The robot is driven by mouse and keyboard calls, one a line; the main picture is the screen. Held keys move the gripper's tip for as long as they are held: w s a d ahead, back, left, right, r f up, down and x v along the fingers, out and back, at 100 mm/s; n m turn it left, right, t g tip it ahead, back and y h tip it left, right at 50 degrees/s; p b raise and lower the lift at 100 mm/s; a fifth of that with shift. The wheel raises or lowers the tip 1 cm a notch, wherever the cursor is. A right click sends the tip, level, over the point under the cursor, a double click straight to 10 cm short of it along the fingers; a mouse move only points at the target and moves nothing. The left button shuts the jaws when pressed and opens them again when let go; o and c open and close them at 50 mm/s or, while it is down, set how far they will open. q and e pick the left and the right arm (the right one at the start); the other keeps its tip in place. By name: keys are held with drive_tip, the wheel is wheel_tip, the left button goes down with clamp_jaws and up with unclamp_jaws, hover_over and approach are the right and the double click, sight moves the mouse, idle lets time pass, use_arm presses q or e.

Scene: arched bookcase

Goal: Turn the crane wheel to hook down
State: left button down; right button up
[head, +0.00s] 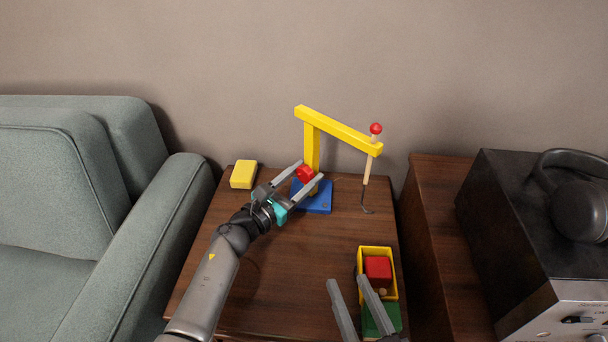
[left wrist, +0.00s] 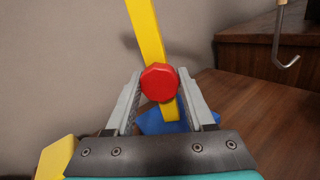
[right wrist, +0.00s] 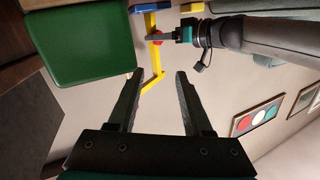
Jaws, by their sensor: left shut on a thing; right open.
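The toy crane has a yellow post and boom (head: 338,131) on a blue base (head: 317,203). A red knob tops a wooden rod at the boom's right end, and a grey hook (head: 366,209) hangs below it, close above the table. The red crane wheel (head: 304,174) is low at the post; the left wrist view shows its round face (left wrist: 160,82). My left gripper (head: 311,171) is shut on the wheel, one finger on each side. My right gripper (head: 347,280) is open and empty at the table's front, beside the toy truck.
A yellow truck bed (head: 361,262) holds a red block (head: 378,269), with a green part (head: 382,319) in front. A yellow block (head: 243,174) lies at the table's back left. A green sofa (head: 165,235) borders the left; a cabinet with a black device (head: 505,225) stands right.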

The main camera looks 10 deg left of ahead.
use_arm(q)
drive_tip(key=shift+w, duration=0.1)
drive_tip(key=shift+c, duration=1.4)
unclamp_jaws()
drive_tip(key=p+v, duration=0.1)
drive_tip(key=v, duration=0.7)
use_arm(e)
drive_tip(key=shift+w+d+f+g, duration=0.3)
drive_tip(key=shift+w+f+g, duration=0.15)
drive_tip(key=shift+g, duration=0.45)
use_arm(q)
drive_tip(key=v, duration=0.6)
drive_tip(key=shift+f+b, duration=0.1)
drive_tip(key=shift+b, duration=0.2)
use_arm(e)
drive_tip(key=shift+s+a+t, duration=0.15)
drive_tip(key=shift+s+t, duration=0.05)
drive_tip(key=shift+t, duration=0.2)
use_arm(q)
drive_tip(key=shift+s+a, duration=0.4)
drive_tip(key=shift+s, duration=0.2)
use_arm(e)
drive_tip(key=shift+a+r, duration=0.1)
drive_tip(key=shift+r, duration=0.15)
